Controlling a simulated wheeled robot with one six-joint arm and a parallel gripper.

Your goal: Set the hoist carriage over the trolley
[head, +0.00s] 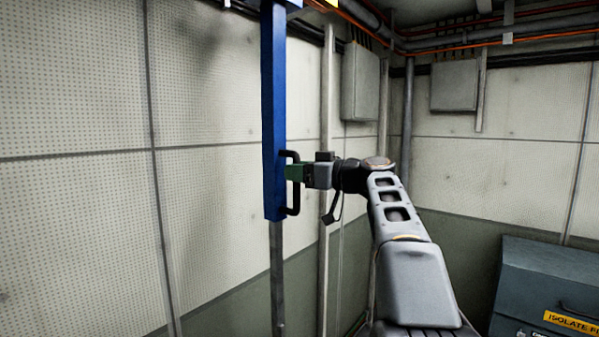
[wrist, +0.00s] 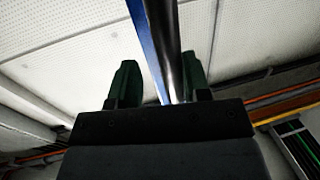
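A blue vertical mast (head: 273,110) hangs in front of the wall in the head view, with a grey rod (head: 277,270) below it. A black handle (head: 294,207) stands out from its lower right side. My gripper (head: 294,173), with green fingers, is at this handle. In the wrist view my gripper (wrist: 160,82) has its fingers apart. The dark handle bar (wrist: 166,40) runs between them, close to the right finger, with a gap to the left one. Whether it touches is unclear. The blue mast (wrist: 143,40) shows behind it. I cannot make out the carriage or trolley.
Grey wall boxes (head: 361,82) and (head: 455,85) hang at the back. Pipes (head: 490,40) run along the top. A blue-grey cabinet (head: 545,270) with a yellow label stands at lower right. A grey vertical pipe (head: 326,120) is behind my gripper.

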